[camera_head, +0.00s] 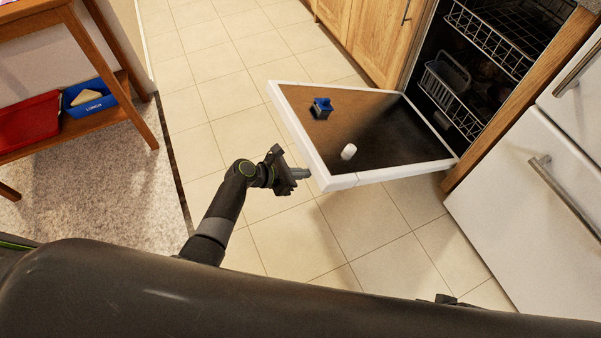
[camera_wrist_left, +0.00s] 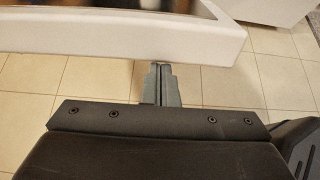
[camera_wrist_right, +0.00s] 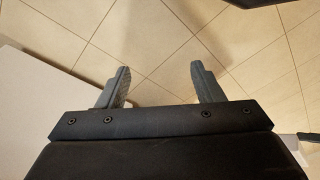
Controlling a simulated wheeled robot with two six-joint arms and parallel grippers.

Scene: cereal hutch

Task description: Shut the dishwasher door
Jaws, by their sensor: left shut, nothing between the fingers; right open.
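The dishwasher door (camera_head: 385,135) hangs open, tilted down from the dishwasher (camera_head: 480,65), with its white edge toward me. A small blue object (camera_head: 321,107) and a white cylinder (camera_head: 348,152) are on its inner face. My left gripper (camera_head: 304,173) is shut and empty, close beside the door's near left corner. The left wrist view shows its closed fingers (camera_wrist_left: 161,68) at the door's white edge (camera_wrist_left: 120,35); I cannot tell whether they touch. My right gripper (camera_wrist_right: 163,85) is open and empty above the floor tiles. In the head view it is mostly hidden behind my body.
Dish racks (camera_head: 500,35) sit inside the dishwasher. A white appliance with bar handles (camera_head: 530,190) stands at right. A wooden shelf (camera_head: 75,130) with a red bin (camera_head: 28,122) and a blue bin (camera_head: 90,97) stands at left. Tiled floor left of the door is clear.

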